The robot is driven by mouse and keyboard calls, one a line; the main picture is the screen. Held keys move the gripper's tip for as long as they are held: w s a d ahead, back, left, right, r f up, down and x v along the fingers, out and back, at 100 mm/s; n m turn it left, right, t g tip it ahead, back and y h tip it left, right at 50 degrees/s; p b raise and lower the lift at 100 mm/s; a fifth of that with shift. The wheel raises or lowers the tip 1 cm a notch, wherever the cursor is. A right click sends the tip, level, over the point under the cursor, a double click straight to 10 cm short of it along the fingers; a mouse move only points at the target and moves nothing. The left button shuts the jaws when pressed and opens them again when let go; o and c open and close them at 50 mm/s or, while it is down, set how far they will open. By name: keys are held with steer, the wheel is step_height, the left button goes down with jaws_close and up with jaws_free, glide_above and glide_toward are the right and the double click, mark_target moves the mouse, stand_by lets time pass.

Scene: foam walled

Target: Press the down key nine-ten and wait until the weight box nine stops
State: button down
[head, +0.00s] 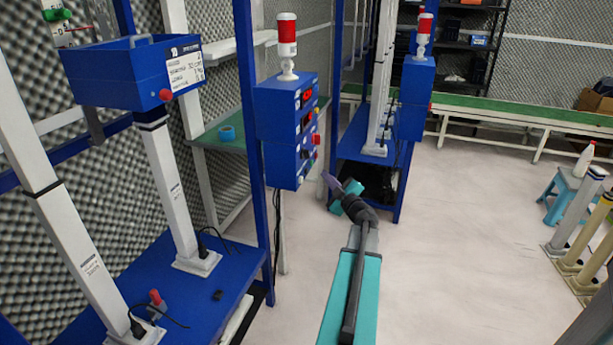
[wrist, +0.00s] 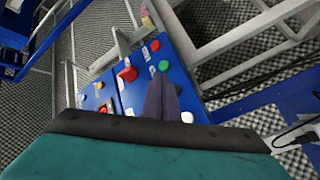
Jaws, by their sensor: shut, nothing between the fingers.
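A blue control box (head: 270,135) with a red-and-white lamp on top hangs on a blue post in the head view. Its side panel carries coloured buttons and red displays. In the wrist view the panel (wrist: 123,92) shows red, green, yellow and white buttons; their labels are too small to read. My gripper (wrist: 162,84) is shut and empty, its purple fingers in front of the panel. In the head view my gripper (head: 327,180) is just right of the box's lower edge; contact with a button cannot be told. A blue weight box (head: 115,75) tops a white column; its number is unclear.
A blue rack shelf (head: 215,285) with columns and cables stands at the left. A second blue control box (head: 416,95) is farther back. White columns (head: 575,215) and a teal stool (head: 562,188) stand at the right. The pale floor (head: 465,250) between is clear.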

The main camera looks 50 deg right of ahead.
mark_target(306, 171)
steer(key=shift+w+a, duration=0.25)
steer(key=shift+w, duration=0.5)
steer(key=shift+w+a, duration=0.2)
steer(key=shift+w, duration=0.5)
steer(key=shift+w, duration=0.25)
stand_by(1.0)
steer(key=shift+w+a+p, duration=0.1)
steer(key=shift+w+p, duration=0.2)
